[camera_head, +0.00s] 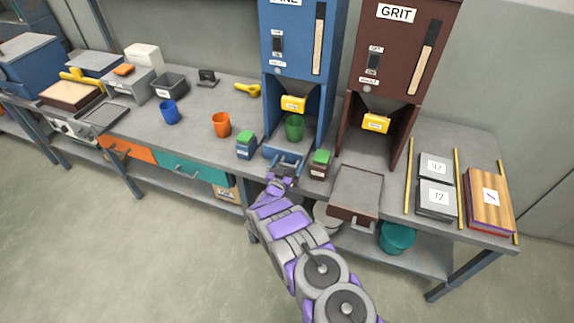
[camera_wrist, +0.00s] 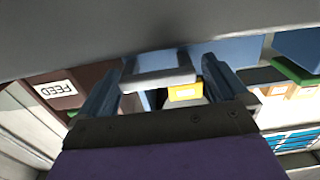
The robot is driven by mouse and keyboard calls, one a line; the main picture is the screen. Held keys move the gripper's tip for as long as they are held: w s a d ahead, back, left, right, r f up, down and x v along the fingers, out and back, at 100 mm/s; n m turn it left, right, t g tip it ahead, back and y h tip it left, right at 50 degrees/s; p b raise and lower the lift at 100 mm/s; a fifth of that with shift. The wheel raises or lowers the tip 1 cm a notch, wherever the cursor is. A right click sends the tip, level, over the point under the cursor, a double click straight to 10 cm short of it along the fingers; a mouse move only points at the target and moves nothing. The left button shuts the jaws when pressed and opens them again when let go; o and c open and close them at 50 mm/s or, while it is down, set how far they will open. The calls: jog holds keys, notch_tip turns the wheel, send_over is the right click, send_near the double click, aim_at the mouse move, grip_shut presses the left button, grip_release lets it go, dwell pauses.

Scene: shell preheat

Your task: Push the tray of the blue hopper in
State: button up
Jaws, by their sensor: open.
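The blue hopper (camera_head: 341,40) stands on the bench with a yellow spout flap (camera_head: 293,104). A green cup (camera_head: 294,128) stands under the spout. The blue tray (camera_head: 287,157) shows low at the hopper's front, its near part partly covered by my gripper. My gripper (camera_head: 282,173) is at the tray's front. In the wrist view my open gripper (camera_wrist: 163,78) has a finger on each side of the tray's grey handle (camera_wrist: 160,77). I cannot tell whether the fingers touch it.
A blue box with a green top (camera_head: 246,147) and a brown box with a green top (camera_head: 320,163) stand on either side of the tray. The brown GRIT hopper (camera_head: 405,45) is to the right, its tray (camera_head: 357,187) pulled out past the bench edge.

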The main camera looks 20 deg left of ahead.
jog(key=s+a+p, duration=0.1)
jog(key=s+p, duration=0.2)
jog(key=s, duration=1.4)
jog(key=shift+s+a+p, duration=0.15)
jog(key=shift+a+p, duration=0.1)
jog(key=shift+p, duration=0.15)
jog(key=shift+f, duration=0.1)
